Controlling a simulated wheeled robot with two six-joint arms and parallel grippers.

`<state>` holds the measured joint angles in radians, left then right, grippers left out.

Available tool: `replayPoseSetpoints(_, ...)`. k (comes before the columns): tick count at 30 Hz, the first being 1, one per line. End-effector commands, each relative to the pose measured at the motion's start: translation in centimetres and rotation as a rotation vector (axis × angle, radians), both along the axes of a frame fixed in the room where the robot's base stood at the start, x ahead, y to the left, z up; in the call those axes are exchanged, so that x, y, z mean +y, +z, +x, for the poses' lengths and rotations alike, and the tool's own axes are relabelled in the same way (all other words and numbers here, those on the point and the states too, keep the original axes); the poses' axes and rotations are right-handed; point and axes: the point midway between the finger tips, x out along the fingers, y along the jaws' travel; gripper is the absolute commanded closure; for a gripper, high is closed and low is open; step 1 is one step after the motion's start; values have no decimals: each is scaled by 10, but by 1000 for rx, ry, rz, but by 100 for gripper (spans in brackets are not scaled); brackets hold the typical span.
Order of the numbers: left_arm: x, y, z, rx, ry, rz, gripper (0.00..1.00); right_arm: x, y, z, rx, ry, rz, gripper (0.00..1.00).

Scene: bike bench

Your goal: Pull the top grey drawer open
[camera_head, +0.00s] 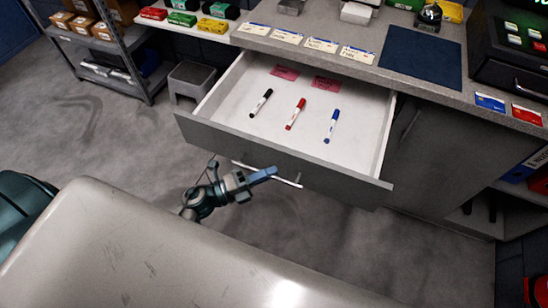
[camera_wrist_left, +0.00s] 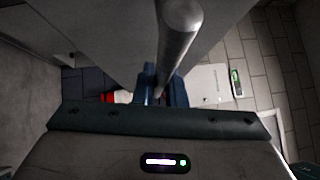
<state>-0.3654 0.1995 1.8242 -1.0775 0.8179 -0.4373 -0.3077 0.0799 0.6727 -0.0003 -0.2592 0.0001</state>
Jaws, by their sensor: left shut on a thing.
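The top grey drawer (camera_head: 340,183) stands well out from the counter, and its white inside shows. Its silver bar handle (camera_head: 288,181) runs along the front. The handle also shows large in the left wrist view (camera_wrist_left: 180,35). My left gripper (camera_head: 265,174) is at the drawer front, shut on the handle. Its blue fingers (camera_wrist_left: 164,90) sit either side of the bar in the left wrist view. My right gripper is not in view.
A black marker (camera_head: 261,102), a red marker (camera_head: 296,114) and a blue marker (camera_head: 332,126) lie in the drawer with two pink cards. The counter (camera_head: 330,68) holds labels and a blue mat (camera_head: 420,57). A grey stool (camera_head: 190,80) and shelf stand left. Floor is clear before the drawer.

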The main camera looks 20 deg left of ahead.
Motion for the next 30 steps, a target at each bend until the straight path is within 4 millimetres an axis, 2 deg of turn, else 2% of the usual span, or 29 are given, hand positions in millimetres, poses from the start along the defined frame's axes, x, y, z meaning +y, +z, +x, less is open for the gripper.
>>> replayPoseSetpoints(3,0,-1,-17,3,-1,0,100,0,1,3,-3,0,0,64)
replayPoseSetpoints(9,1,-1,-30,1,0,0,100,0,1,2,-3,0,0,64)
replayPoseSetpoints(22,1,-1,-33,1,0,0,100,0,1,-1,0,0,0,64)
replayPoseSetpoints(23,1,-1,-33,1,0,0,85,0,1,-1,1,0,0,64)
replayPoseSetpoints(26,1,-1,-33,1,0,0,68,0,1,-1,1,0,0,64)
replayPoseSetpoints(30,1,-1,-32,1,0,1,68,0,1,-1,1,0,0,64)
